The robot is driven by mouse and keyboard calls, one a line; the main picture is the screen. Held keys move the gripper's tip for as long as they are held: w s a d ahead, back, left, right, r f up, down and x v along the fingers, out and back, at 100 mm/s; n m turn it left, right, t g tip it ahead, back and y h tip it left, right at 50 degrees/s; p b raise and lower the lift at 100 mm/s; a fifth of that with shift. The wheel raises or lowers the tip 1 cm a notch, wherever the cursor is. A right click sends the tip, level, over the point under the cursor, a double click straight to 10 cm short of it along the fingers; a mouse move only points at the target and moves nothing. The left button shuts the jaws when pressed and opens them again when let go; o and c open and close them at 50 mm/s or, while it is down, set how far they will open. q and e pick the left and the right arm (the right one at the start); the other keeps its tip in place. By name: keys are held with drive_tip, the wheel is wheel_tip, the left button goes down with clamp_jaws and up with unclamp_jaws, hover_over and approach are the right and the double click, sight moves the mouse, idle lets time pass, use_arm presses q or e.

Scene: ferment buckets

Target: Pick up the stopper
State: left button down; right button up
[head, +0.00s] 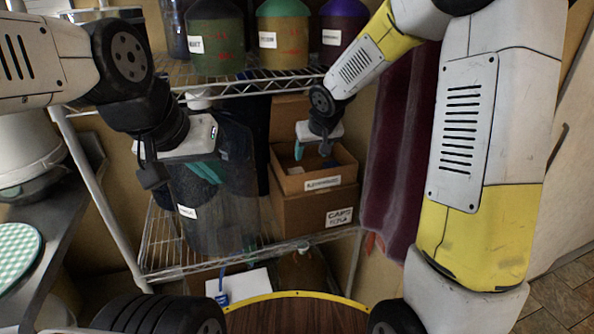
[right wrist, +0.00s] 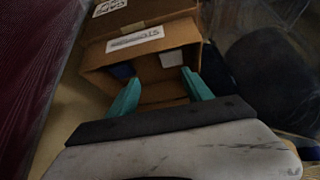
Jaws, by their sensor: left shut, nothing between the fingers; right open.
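An open cardboard box (head: 318,183) with a white label sits on the middle shelf in the head view. In the right wrist view the open box (right wrist: 103,60) holds a small blue item (right wrist: 122,70) and a small white item (right wrist: 172,58). I cannot tell which of them, if either, is the stopper. My right gripper (head: 311,152) is over the box opening, and its teal fingers (right wrist: 160,90) are apart and empty. My left gripper (head: 204,172) is shut and empty in front of a dark translucent bucket (head: 230,210) on the same shelf.
The wire rack's upper shelf (head: 260,88) holds several labelled buckets, close above the box. A second box (head: 310,212) is under the open one. A dark red curtain (head: 397,150) hangs to the right. A wooden round top (head: 295,316) is in front.

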sight(296, 170)
drive_tip(key=shift+y, duration=0.3)
drive_tip(key=x, duration=0.4)
drive_tip(key=a+x, duration=0.1)
drive_tip(key=x, duration=0.3)
drive_tip(key=a+x, duration=0.1)
drive_tip(key=x, duration=0.3)
drive_tip(key=shift+s, duration=0.1)
drive_tip(key=c, duration=1.1)
drive_tip(key=shift+c, duration=0.2)
drive_tip(key=shift+a+r, duration=0.1)
drive_tip(key=shift+r, duration=0.4)
drive_tip(key=shift+r, duration=0.25)
